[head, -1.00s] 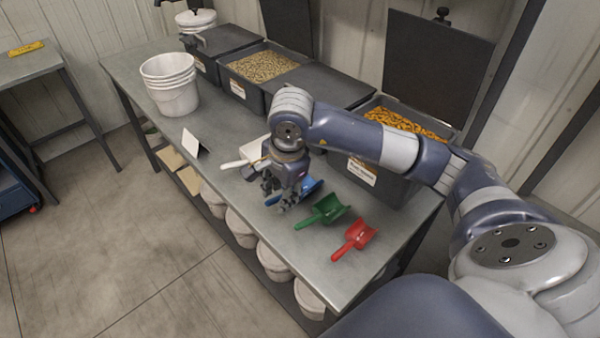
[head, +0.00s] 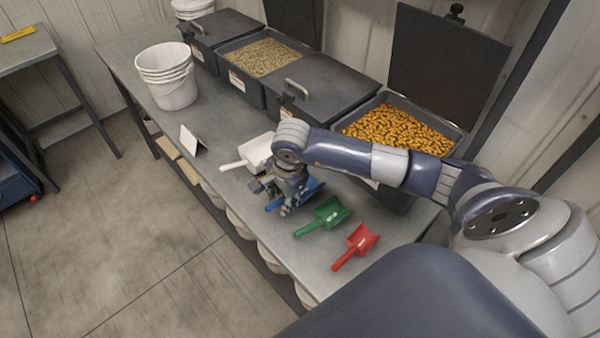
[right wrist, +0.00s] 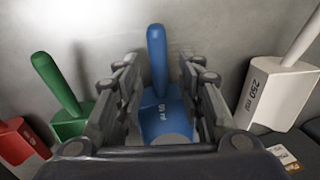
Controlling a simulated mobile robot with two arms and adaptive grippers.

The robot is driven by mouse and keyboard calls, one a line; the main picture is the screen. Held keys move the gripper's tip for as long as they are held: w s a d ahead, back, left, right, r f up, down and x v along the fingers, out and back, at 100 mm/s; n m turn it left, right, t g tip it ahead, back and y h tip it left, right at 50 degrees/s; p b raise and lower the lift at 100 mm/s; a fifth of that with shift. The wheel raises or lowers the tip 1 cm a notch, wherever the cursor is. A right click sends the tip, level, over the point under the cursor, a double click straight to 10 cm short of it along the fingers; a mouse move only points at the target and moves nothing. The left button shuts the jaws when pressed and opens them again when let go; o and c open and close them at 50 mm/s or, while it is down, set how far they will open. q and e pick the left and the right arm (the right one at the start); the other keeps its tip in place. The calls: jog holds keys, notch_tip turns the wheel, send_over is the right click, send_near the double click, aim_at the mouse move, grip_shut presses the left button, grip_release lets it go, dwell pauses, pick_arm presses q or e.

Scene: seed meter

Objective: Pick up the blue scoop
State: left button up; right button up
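The blue scoop (head: 313,187) lies on the metal bench between the white and green scoops, partly hidden by my right gripper in the head view. My right gripper (head: 281,208) is just over it. In the right wrist view the right gripper (right wrist: 157,68) is open, with one finger on each side of the blue scoop (right wrist: 157,55). The handle points away between the fingers, with visible gaps on both sides. Part of the blue bowl is hidden behind the gripper body. My left gripper is not in view.
The green scoop (head: 325,214) and red scoop (head: 357,246) lie to the right, the white scoop (head: 253,152) to the left. Dark bins stand behind, one open with orange pieces (head: 398,130). White buckets (head: 167,77) and a small card (head: 192,140) stand farther left.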

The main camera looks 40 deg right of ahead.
jog(key=shift+w+a+f, duration=0.1)
jog(key=shift+f, duration=0.7)
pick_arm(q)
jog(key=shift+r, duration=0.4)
pick_arm(e)
jog(key=shift+w+f, duration=0.15)
jog(key=shift+f, duration=0.05)
grip_shut()
notch_tip(320, 180, up, 9)
jog(key=b, duration=0.2)
jog(key=shift+b, duration=0.35)
jog(key=shift+r, duration=0.6)
jog(key=c, duration=0.7)
grip_release()
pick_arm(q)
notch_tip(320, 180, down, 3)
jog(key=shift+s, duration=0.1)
pick_arm(e)
grip_shut()
